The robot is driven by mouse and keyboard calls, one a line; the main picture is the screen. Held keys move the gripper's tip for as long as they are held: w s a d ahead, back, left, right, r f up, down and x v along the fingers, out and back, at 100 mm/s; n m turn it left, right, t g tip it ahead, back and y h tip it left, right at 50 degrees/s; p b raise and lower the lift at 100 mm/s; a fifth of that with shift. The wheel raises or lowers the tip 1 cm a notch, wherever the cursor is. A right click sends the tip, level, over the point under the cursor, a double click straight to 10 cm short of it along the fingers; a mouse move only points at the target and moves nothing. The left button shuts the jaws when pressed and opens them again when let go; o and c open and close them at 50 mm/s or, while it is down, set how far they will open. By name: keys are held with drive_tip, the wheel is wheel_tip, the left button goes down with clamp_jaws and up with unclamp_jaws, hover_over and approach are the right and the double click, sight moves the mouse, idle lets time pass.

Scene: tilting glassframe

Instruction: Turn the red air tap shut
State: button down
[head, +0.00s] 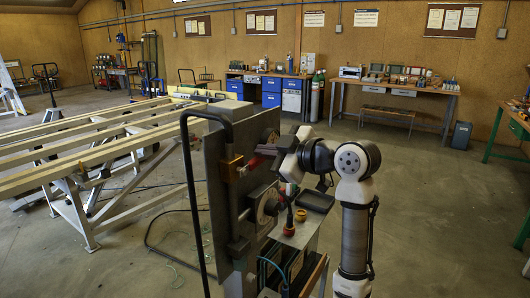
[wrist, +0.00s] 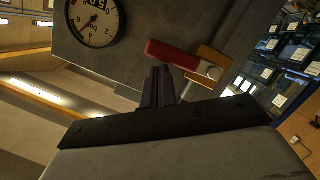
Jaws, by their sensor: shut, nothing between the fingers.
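The red air tap handle (wrist: 172,54) shows in the wrist view as a bar lying nearly across the picture, tilted down to the right. Its right end meets the brass tap body (wrist: 212,60). In the head view the red handle (head: 253,161) sticks out to the right of the brass body (head: 232,168) on the grey panel. My gripper (wrist: 157,72) is shut and empty. Its fingertips are just below the middle of the handle in the wrist view; I cannot tell whether they touch it. In the head view my gripper (head: 268,150) is beside the handle, its tips partly hidden.
A round dial gauge (wrist: 92,20) sits on the grey panel (head: 218,190), left of the tap in the wrist view. A black bent tube handle (head: 187,150) stands left of the panel. A slatted frame table (head: 90,140) is at left.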

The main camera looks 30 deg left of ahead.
drive_tip(key=shift+w+f, duration=0.15)
drive_tip(key=shift+f, duration=0.05)
idle(0.6)
